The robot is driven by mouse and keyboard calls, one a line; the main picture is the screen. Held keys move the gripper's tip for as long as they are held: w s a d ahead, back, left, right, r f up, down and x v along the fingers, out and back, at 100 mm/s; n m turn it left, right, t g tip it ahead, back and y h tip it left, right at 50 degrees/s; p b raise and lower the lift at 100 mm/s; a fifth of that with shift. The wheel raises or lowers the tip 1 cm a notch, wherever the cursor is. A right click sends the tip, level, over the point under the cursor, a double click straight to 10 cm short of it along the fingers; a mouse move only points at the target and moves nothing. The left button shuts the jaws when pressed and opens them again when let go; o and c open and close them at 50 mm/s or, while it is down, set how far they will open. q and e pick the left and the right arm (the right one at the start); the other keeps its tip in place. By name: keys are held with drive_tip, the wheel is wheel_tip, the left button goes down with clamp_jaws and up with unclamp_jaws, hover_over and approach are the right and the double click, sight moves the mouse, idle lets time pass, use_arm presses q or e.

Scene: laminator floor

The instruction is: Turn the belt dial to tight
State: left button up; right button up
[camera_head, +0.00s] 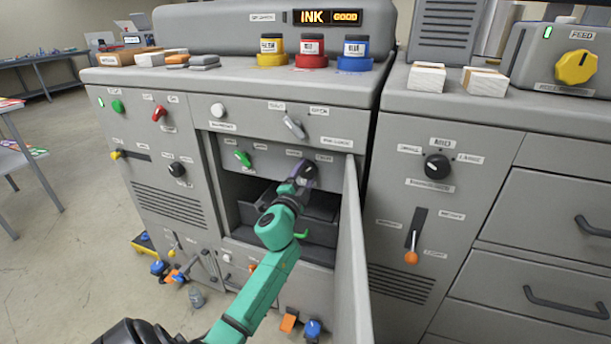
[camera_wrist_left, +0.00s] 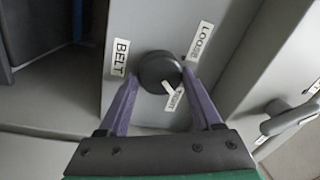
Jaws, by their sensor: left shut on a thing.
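The belt dial (camera_wrist_left: 158,70) is a round black knob in the left wrist view, with a white mark at its lower edge. The BELT label (camera_wrist_left: 121,57) is left of it and the LOOSE label (camera_wrist_left: 198,40) is upper right. Another label (camera_wrist_left: 175,98), hard to read, lies just below, and the white mark is close to it. My left gripper (camera_wrist_left: 160,78) has its purple fingers on both sides of the dial, shut on it. In the head view my left gripper (camera_head: 304,175) reaches the inner panel and largely hides the dial. My right gripper is not in view.
An open grey door (camera_head: 350,250) stands right of my left arm. A green switch (camera_head: 243,158) is left of the dial, and a grey lever (camera_head: 293,126) is above it. Below is a dark open recess (camera_head: 240,190). Ink pots, including a red one (camera_head: 311,54), stand on top.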

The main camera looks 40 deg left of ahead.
use_arm(q)
drive_tip(key=shift+f, duration=0.1)
drive_tip(key=o, duration=1.4)
drive_tip(key=v, duration=1.4)
drive_tip(key=shift+s+d, duration=0.15)
drive_tip(key=shift+s, duration=0.15)
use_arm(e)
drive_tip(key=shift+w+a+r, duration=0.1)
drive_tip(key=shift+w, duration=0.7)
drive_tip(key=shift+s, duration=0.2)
